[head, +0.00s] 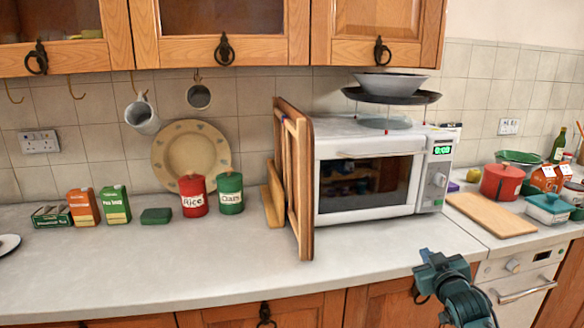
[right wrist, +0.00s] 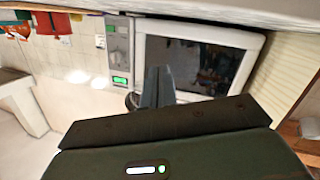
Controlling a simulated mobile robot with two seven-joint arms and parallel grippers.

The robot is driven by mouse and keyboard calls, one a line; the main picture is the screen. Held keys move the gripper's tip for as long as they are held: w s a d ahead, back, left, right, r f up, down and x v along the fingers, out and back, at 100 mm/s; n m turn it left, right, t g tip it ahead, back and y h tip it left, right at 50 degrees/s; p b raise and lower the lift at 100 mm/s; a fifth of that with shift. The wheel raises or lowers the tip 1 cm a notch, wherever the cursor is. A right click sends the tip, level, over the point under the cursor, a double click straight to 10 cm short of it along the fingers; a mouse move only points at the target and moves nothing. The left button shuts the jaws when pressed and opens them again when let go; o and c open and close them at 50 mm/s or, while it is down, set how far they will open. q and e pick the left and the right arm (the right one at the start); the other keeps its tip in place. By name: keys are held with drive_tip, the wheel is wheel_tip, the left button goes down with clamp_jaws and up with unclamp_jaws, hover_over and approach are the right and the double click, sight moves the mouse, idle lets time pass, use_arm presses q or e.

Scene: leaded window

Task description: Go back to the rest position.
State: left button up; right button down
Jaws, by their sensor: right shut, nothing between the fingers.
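My right gripper (head: 427,258) is in the lower right of the head view, in front of the counter edge and below the microwave (head: 367,178). In the right wrist view its fingers (right wrist: 157,88) are together with nothing between them. They point toward the microwave (right wrist: 200,62), which shows rotated there. The gripper appears apart from the microwave. My left gripper is not in the head view.
The counter (head: 150,262) has free room in front. A wooden rack (head: 298,180) stands left of the microwave. Red (head: 193,197) and green tins (head: 230,193) stand farther left. A chopping board (head: 490,215) lies right. Drawers and an oven handle (head: 525,292) are below.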

drive_tip(key=s+a+f+g+y, duration=0.3)
drive_tip(key=s+a+f, duration=0.6)
drive_tip(key=s+f, duration=0.5)
drive_tip(key=s+a+f+g, duration=0.1)
drive_tip(key=s+a+f, duration=0.1)
drive_tip(key=s, duration=0.5)
drive_tip(key=s+a+f+g+y, duration=0.1)
drive_tip(key=s+a, duration=0.3)
drive_tip(key=s, duration=0.4)
drive_tip(key=s+a+f, duration=0.3)
drive_tip(key=s, duration=0.4)
drive_tip(key=shift+s+g+y, duration=0.15)
drive_tip(key=shift+g+y, duration=0.15)
drive_tip(key=shift+g, duration=0.1)
